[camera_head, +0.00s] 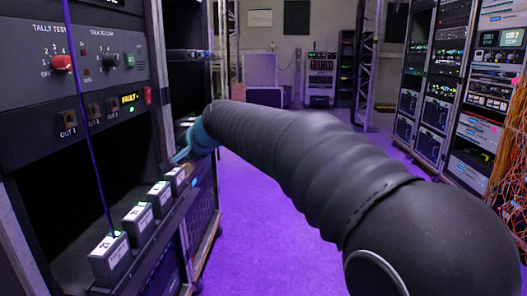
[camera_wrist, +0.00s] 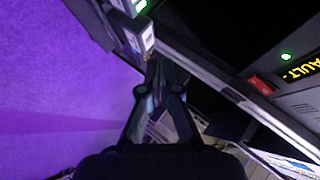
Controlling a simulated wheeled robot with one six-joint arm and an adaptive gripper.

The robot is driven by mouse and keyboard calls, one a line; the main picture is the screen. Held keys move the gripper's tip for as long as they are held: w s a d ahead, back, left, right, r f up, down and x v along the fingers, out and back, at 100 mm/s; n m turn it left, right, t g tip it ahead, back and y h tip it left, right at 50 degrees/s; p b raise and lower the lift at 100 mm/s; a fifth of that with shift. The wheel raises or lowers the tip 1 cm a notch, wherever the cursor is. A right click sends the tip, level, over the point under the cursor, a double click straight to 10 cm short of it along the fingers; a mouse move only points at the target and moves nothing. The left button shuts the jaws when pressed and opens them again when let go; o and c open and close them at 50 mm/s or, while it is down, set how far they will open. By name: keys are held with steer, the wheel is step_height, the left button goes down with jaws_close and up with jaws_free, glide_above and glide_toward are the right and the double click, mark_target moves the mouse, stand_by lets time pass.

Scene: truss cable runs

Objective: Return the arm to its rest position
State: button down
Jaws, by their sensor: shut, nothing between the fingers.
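My arm (camera_head: 300,150) reaches from the lower right of the head view across to the rack on the left. My gripper (camera_head: 178,158) shows as a small teal shape at its far end, close to the rack's ledge, just above the farthest clearly seen numbered block (camera_head: 177,178). Whether it touches that block I cannot tell. In the wrist view my gripper (camera_wrist: 156,70) has its fingers together, with nothing seen between them. A white-labelled block (camera_wrist: 139,36) is just beyond the fingertips. Part of the gripper is hidden behind my arm in the head view.
A blue cable (camera_head: 88,130) hangs in front. Another rack (camera_head: 440,95) with orange cables (camera_head: 510,130) stands right. Purple floor (camera_head: 255,220) lies clear between.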

steer(key=s+d+f+n+h, duration=0.1)
steer(key=s+d+f, duration=0.4)
steer(key=s+d, duration=0.6)
steer(key=s+d+f+n+g+h+p, duration=0.1)
steer(key=s+d+f+h, duration=0.3)
steer(key=s+d, duration=0.7)
steer(key=s+d+f+n+g+h, duration=0.1)
steer(key=s+d+f+n+h, duration=0.1)
steer(key=s+d+f, duration=0.5)
steer(key=s+d+h, duration=0.1)
steer(key=s+d, duration=0.3)
steer(key=d, duration=0.3)
steer(key=shift+s+d+f, duration=0.2)
steer(key=shift+s+f, duration=0.15)
steer(key=shift+f, duration=0.05)
